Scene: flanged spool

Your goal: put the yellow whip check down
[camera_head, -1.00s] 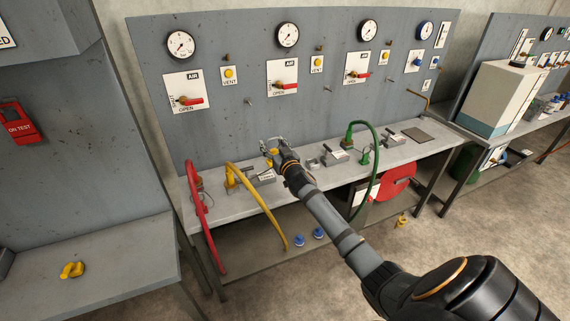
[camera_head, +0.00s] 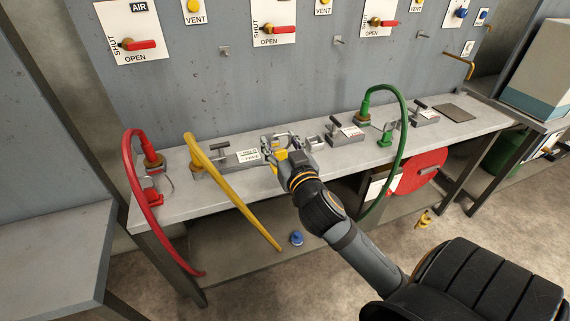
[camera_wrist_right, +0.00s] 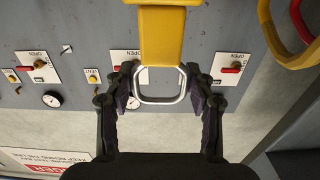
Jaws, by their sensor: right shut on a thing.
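My right gripper (camera_head: 284,144) is over the grey bench (camera_head: 330,160), near the middle of its top. It is shut on the yellow whip check (camera_head: 279,155), of which only a small part shows beside the fingers in the head view. In the right wrist view the whip check (camera_wrist_right: 161,38) is a yellow strap with a squared metal ring, and the ring sits between the two fingertips (camera_wrist_right: 162,88). Whether the whip check touches the bench cannot be told. My left gripper is not in view.
A yellow hose (camera_head: 235,195) and a red hose (camera_head: 137,205) hang over the bench's front edge at left. A green hose (camera_head: 402,140) arches at right. Clamp blocks with black handles (camera_head: 345,133) stand along the bench. A flat dark plate (camera_head: 453,112) lies at the right end.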

